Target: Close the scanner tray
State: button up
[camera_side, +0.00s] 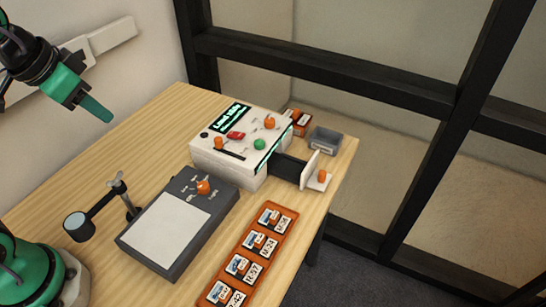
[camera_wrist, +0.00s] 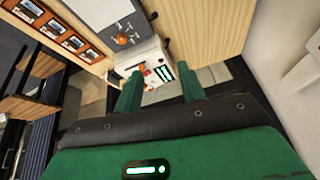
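The scanner is a white box (camera_side: 227,164) with a green-lit display, red, green and orange controls on top, near the table's far end. Its dark tray (camera_side: 290,168) sticks out of the right side, with a white upright front plate (camera_side: 310,170); the tray is open. My gripper (camera_side: 97,108) is high at the upper left, well apart from the scanner. In the wrist view my gripper (camera_wrist: 161,90) shows two green fingers spread apart with nothing between them. The scanner (camera_wrist: 150,58) shows beyond the fingers there; its tray cannot be made out clearly.
A grey bin (camera_side: 325,141) and an orange-topped box (camera_side: 300,122) stand behind. A dark-framed pad (camera_side: 178,230), a lamp-like arm (camera_side: 105,206) and an orange card rack (camera_side: 249,257) lie nearer. The table's left back is clear.

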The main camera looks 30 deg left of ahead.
jog(key=w+d+r+m+g, duration=0.25)
jog(key=w+d+m, duration=0.4)
jog(key=w, duration=0.55)
jog(key=m+g, duration=0.3)
jog(key=m, duration=1.2)
send_over(322, 172)
jog(key=shift+n, duration=0.25)
notch_tip(322, 172, down, 20)
jog(key=shift+w+a+r, duration=0.1)
jog(key=shift+r, duration=0.05)
jog(key=shift+d+f, duration=0.2)
jog(key=shift+f, duration=0.05)
jog(key=shift+f, duration=3.9)
grip_shut()
